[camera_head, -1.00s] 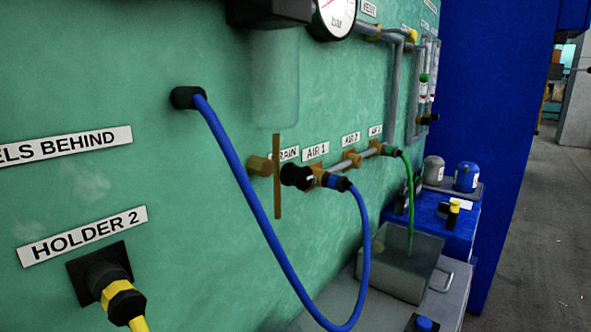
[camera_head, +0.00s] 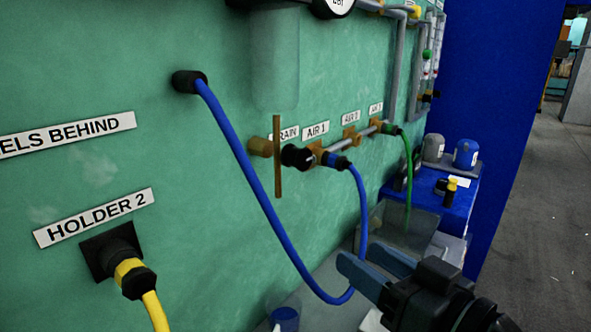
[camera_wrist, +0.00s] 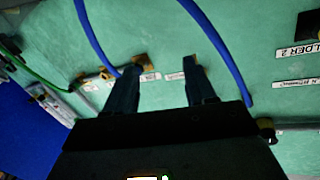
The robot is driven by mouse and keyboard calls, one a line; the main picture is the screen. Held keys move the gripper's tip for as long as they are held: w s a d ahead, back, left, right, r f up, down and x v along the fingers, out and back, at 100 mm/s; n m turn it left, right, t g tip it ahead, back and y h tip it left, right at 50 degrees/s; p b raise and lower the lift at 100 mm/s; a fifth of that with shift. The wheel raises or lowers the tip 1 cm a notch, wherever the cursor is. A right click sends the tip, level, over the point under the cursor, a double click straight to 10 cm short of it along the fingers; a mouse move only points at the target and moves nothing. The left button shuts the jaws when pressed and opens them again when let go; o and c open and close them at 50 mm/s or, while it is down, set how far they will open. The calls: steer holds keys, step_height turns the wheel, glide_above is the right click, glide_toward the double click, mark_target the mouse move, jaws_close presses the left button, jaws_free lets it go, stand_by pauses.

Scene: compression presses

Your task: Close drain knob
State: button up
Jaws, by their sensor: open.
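The drain knob (camera_head: 278,156) is a brass fitting on the green panel with a long flat bar handle standing upright. It partly covers the DRAIN label (camera_head: 289,134). My gripper (camera_head: 357,255) is at the lower right in the head view, open and empty, below and to the right of the knob and apart from it. In the wrist view my gripper (camera_wrist: 161,66) has its two fingers spread toward the panel. A brownish piece, perhaps the knob, shows by the right fingertip there, mostly hidden, so I cannot be sure.
A blue hose (camera_head: 237,143) loops from a black socket down past the knob to the AIR 1 valve (camera_head: 299,156). A green hose (camera_head: 407,165) hangs further right. A grey tray (camera_head: 407,232) sits below. A yellow cable (camera_head: 155,310) leaves HOLDER 2.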

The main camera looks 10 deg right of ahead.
mark_target(306, 158)
steer(key=a+r+n+y, duration=0.1)
steer(key=r+n, duration=0.1)
steer(key=r, duration=0.2)
steer(key=w+a+r+n+g+y, duration=0.1)
steer(key=r+y, duration=0.1)
steer(key=r, duration=0.2)
steer(key=w+a+r+n+g+y, duration=0.1)
steer(key=r+n, duration=0.1)
steer(key=r, duration=0.2)
steer(key=shift+w+a+r+n+p, duration=0.1)
steer(key=shift+w+a+n+p, duration=0.15)
steer(key=shift+a+n+p, duration=0.1)
steer(key=shift+p+x, duration=0.8)
steer(key=shift+x, duration=3.1)
steer(key=shift+s+a, duration=0.1)
steer(key=shift+c, duration=0.3)
jaws_close()
